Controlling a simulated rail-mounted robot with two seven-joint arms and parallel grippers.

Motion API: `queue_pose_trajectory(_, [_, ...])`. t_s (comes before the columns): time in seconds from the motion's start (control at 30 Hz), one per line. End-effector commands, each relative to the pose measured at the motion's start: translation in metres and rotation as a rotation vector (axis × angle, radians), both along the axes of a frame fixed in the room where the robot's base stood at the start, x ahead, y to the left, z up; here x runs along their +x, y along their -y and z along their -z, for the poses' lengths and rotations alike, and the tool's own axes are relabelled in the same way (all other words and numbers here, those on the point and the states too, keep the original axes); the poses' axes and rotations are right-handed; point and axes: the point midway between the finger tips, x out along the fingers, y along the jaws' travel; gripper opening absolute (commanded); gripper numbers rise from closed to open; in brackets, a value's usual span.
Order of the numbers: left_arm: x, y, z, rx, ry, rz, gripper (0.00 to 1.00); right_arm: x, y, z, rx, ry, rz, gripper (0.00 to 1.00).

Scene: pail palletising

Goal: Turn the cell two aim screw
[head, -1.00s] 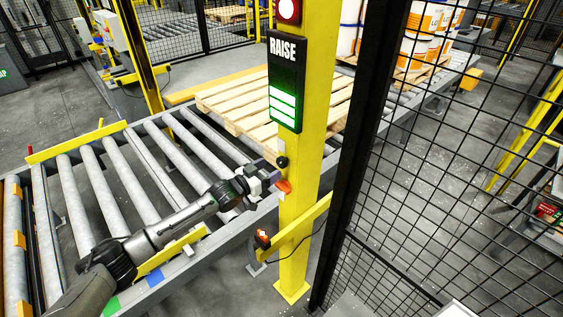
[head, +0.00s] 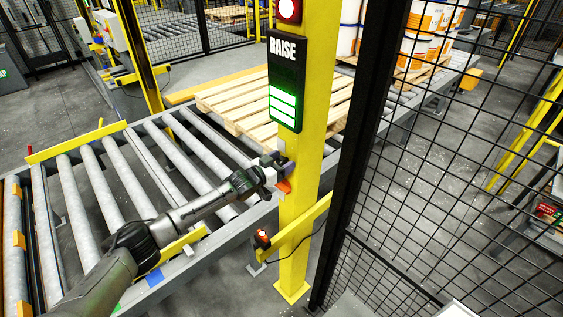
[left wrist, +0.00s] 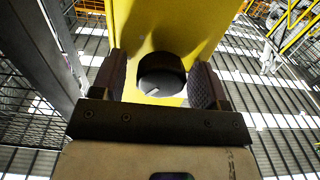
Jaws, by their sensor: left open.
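The aim screw (left wrist: 161,74) is a round black knob with a pale line on its face, on the yellow post (head: 298,220). In the left wrist view it sits between the two fingers of my left gripper (left wrist: 160,80), with a gap showing on each side. The fingers are open around it. In the head view my left gripper (head: 282,166) is at the post and hides the knob. A black panel (head: 286,82) above it reads RAISE, with green and white bars lit. My right gripper is not in view.
An orange part (head: 284,186) is on the post just below my gripper. A roller conveyor (head: 120,185) with a wooden pallet (head: 250,112) lies behind. A black mesh fence (head: 440,170) stands to the right of the post. A red-topped device (head: 262,237) sits lower down.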

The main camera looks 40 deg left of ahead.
Motion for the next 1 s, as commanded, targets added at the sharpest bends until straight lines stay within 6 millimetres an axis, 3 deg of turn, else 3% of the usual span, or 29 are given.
queue_pose_trajectory(0.07, [0.0000, 0.0000, -0.0001, 0.000, 0.000, 0.000, 0.64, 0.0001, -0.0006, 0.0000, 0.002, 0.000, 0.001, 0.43])
queue_pose_trajectory(0.5, [-0.0002, -0.0001, -0.0001, 0.000, 0.000, 0.000, 0.22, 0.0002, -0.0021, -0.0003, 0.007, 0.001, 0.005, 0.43])
queue_pose_trajectory(0.77, [-0.0002, 0.0000, -0.0002, 0.034, 0.006, 0.000, 0.21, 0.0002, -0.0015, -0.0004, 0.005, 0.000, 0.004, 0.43])
queue_pose_trajectory(1.0, [-0.0002, 0.0009, -0.0002, 0.177, 0.031, 0.000, 0.21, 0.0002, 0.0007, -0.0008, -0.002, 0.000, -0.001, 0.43])
